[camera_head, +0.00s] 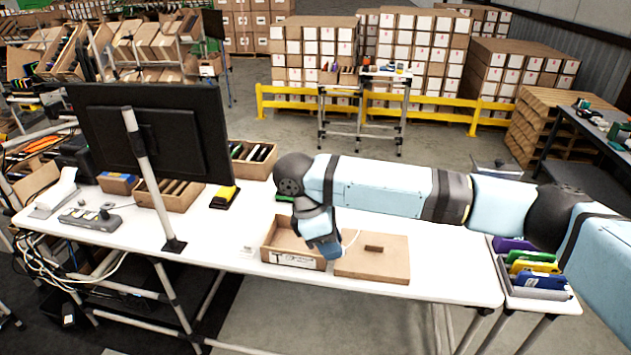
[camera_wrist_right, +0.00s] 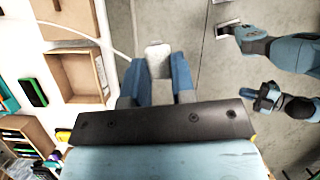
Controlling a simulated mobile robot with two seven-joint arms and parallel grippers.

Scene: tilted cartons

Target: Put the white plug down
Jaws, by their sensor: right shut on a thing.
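The white plug (camera_wrist_right: 157,58) is between the blue fingers of my right gripper (camera_wrist_right: 157,80) in the wrist view. The gripper is shut on it, and grey floor shows behind the plug. A thin white cable (camera_wrist_right: 117,47) runs from the plug toward the table. In the head view my right gripper (camera_head: 326,246) points down beside the small open carton (camera_head: 292,261) and the brown board with a dark slot (camera_head: 385,270). The plug itself is hidden there. Its height above the table cannot be told.
The white table (camera_head: 440,262) has free room to the right of the board. A monitor (camera_head: 150,130) stands at the left, with a power strip (camera_head: 90,218) below it. A grey tray of colored items (camera_head: 535,292) is at the right end. Another carton (camera_head: 250,165) stands behind.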

